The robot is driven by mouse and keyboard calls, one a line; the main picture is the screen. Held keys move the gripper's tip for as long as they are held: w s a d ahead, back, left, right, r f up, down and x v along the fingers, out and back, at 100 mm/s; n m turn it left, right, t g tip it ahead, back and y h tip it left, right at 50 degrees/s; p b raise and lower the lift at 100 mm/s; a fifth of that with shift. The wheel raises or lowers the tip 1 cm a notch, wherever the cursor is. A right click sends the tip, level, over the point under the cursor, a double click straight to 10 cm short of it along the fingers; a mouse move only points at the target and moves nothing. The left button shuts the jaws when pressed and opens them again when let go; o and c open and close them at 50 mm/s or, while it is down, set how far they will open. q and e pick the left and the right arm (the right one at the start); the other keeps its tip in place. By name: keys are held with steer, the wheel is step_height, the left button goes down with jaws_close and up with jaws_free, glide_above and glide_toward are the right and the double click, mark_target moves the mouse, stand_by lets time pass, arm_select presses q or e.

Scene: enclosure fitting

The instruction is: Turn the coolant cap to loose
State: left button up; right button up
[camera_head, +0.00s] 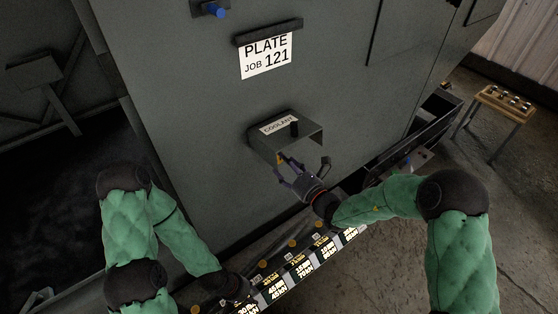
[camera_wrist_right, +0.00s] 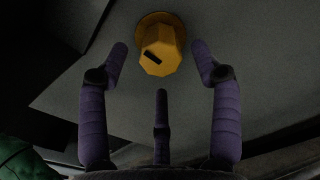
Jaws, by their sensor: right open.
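The coolant cap is a yellow faceted knob (camera_wrist_right: 158,58) with a dark slot mark, set on a grey panel. In the head view it shows as a small yellow spot (camera_head: 281,158) under the box labelled COOLANT (camera_head: 268,146). My right gripper (camera_wrist_right: 160,65) is open, with its purple fingers spread around the cap's sides and below it; gaps show between fingers and cap. In the head view the right gripper (camera_head: 300,170) is under the box's open front. My left gripper (camera_head: 238,290) is low, by the labelled strip; its fingers cannot be made out.
A grey machine wall carries a sign reading PLATE JOB 121 (camera_head: 266,55) and a blue knob (camera_head: 216,10). A strip of labelled slots (camera_head: 300,262) runs along the wall's foot. A small wooden table (camera_head: 507,103) stands at the right, with bare floor near it.

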mark_target(280, 159)
steer(key=shift+b+x, duration=0.4)
steer(key=shift+x, duration=1.5)
steer(key=shift+c, duration=0.3)
steer(key=c, duration=1.1)
